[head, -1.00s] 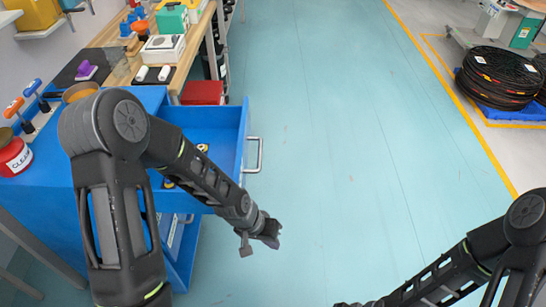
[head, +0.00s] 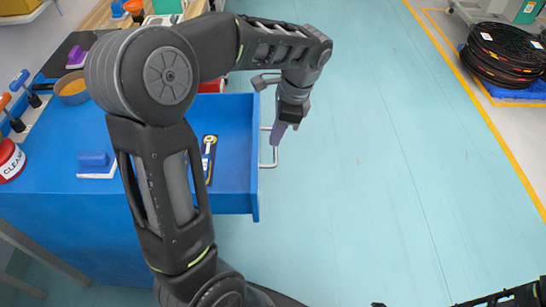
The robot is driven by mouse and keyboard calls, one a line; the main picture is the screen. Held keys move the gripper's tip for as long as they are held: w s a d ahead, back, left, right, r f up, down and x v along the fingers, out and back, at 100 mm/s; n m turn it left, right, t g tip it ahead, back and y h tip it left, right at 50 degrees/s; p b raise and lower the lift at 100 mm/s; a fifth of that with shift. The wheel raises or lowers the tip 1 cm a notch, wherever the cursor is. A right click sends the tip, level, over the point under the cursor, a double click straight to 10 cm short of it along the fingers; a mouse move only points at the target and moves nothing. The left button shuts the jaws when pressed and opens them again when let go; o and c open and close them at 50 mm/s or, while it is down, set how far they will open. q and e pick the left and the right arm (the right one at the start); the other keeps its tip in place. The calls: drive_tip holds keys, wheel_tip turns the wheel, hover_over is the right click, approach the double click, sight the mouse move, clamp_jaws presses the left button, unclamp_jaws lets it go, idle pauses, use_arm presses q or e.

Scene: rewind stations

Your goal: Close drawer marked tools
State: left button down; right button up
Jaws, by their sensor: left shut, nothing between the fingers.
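An open blue drawer (head: 230,180) sticks out to the right from the blue cabinet (head: 60,235), with a pale bar handle (head: 274,157) on its front. A yellow and dark item (head: 208,148) lies inside it. I can read no drawer marking. My left gripper (head: 278,134) points down at the handle, its fingers shut and empty, overlapping the handle's outer side in the head view. I cannot tell whether it touches. My left arm hides part of the drawer and cabinet.
A wooden bench stands behind. Coiled black cable (head: 500,58) lies at the far right. The teal floor right of the drawer is clear.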

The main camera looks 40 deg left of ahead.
use_arm(q)
drive_tip(key=x, duration=1)
drive_tip(key=shift+s+f, duration=0.1)
idle(0.4)
